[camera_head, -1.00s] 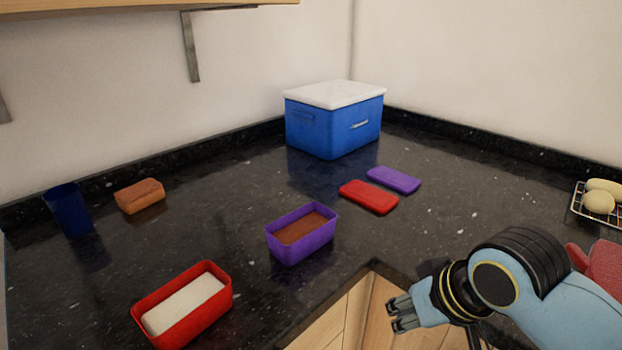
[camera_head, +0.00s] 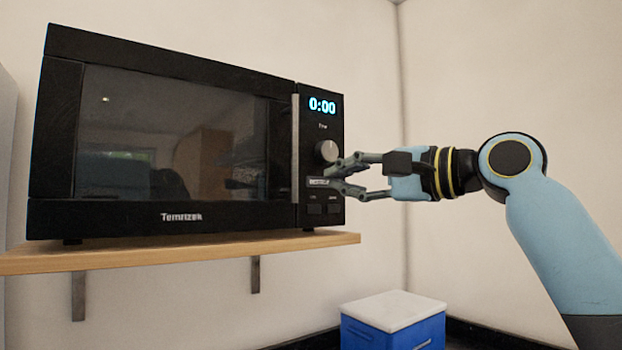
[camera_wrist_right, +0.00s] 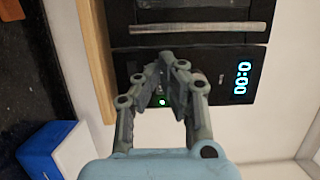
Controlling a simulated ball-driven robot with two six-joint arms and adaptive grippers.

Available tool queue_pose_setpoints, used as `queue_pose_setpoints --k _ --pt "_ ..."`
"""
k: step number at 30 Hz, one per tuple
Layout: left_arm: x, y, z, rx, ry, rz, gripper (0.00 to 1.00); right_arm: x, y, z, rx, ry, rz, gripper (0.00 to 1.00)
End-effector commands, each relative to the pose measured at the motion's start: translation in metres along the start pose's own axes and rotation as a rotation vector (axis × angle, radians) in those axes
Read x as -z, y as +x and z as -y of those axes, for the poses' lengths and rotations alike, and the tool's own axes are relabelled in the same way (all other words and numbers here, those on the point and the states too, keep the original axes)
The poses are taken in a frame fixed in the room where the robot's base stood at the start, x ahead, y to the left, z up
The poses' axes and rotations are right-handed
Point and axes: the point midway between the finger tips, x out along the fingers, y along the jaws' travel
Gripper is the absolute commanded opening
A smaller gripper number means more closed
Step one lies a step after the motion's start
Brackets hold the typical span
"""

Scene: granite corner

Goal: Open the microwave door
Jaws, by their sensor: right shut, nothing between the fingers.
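The black microwave (camera_head: 165,135) sits on a wooden shelf, and its door (camera_head: 170,150) with dark glass is closed. Its vertical silver handle (camera_head: 295,148) is at the door's right edge; it also shows as a bar across the top of the right wrist view (camera_wrist_right: 198,28). My right gripper (camera_head: 330,178) is at the lower part of the control panel, just right of the handle and below the knob (camera_head: 327,151). It is shut with nothing held and not around the handle. Whether its fingertips touch the panel I cannot tell. My left gripper is out of view.
The wooden shelf (camera_head: 190,254) juts out under the microwave on metal brackets. Below it to the right is a blue box with a white lid (camera_head: 393,310). The space right of the microwave, before the white wall, holds only my right arm.

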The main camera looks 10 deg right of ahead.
Motion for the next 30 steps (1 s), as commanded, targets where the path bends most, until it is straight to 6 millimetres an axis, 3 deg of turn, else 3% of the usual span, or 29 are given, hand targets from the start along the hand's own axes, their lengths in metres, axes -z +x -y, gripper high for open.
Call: queue_pose_setpoints --k 6,12,30 --pt "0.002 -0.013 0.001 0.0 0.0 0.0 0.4 -0.001 0.041 0.002 0.0 0.003 0.002 0.0" --pt "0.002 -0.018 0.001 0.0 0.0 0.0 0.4 -0.001 0.06 0.001 -0.001 -0.001 0.0 0.0" --pt "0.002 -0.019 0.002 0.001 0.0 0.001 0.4 -0.002 0.069 -0.001 -0.003 -0.001 -0.003 0.0"
